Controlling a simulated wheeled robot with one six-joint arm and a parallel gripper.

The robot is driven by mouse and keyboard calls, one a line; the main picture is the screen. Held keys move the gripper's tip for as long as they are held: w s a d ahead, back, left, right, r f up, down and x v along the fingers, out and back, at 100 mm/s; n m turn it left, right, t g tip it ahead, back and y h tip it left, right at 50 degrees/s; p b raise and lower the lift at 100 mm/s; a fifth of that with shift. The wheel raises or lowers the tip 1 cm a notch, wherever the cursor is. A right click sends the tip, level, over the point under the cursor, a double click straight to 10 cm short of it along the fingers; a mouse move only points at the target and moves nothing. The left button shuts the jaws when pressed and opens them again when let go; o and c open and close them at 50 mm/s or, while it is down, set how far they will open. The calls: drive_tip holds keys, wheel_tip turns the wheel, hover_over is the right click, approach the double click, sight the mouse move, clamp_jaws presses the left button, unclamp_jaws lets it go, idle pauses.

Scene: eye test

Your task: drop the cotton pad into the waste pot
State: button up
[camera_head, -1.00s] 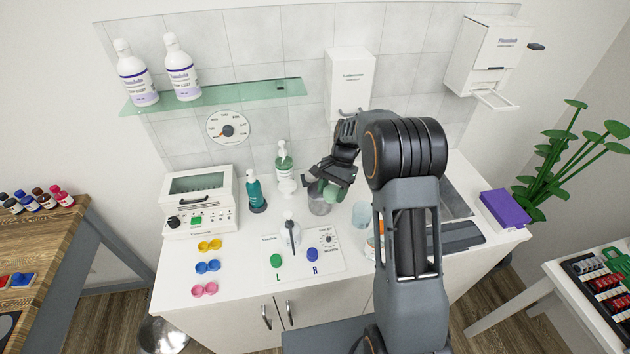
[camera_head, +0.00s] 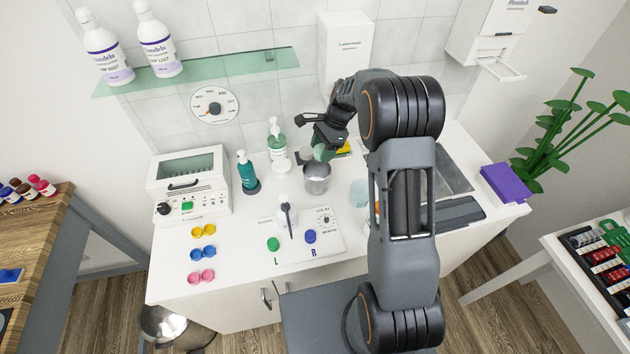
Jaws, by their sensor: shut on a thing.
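My gripper (camera_head: 324,152) is above the back rim of an open grey metal pot, which looks like the waste pot (camera_head: 317,181). The pot stands upright on the white counter. The gripper is shut, and a small green rounded piece shows at its tips. I take this for the cotton pad (camera_head: 322,153), but it is too small to be sure. The gripper's tips look just clear of the pot's rim. The inside of the pot shows only in part.
A pump bottle (camera_head: 277,141) and a teal bottle (camera_head: 247,173) stand left of the pot. A clear cup (camera_head: 359,194) is to its right, partly behind my arm. A white board with green and blue knobs (camera_head: 310,236) lies in front. A yellow item shows behind the gripper.

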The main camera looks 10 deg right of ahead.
drive_tip(key=shift+f, duration=0.6)
drive_tip(key=o, duration=0.9)
drive_tip(key=shift+r, duration=0.15)
drive_tip(key=b+v, duration=0.2)
drive_tip(key=v, duration=1.1)
drive_tip(key=shift+d+r, duration=0.25)
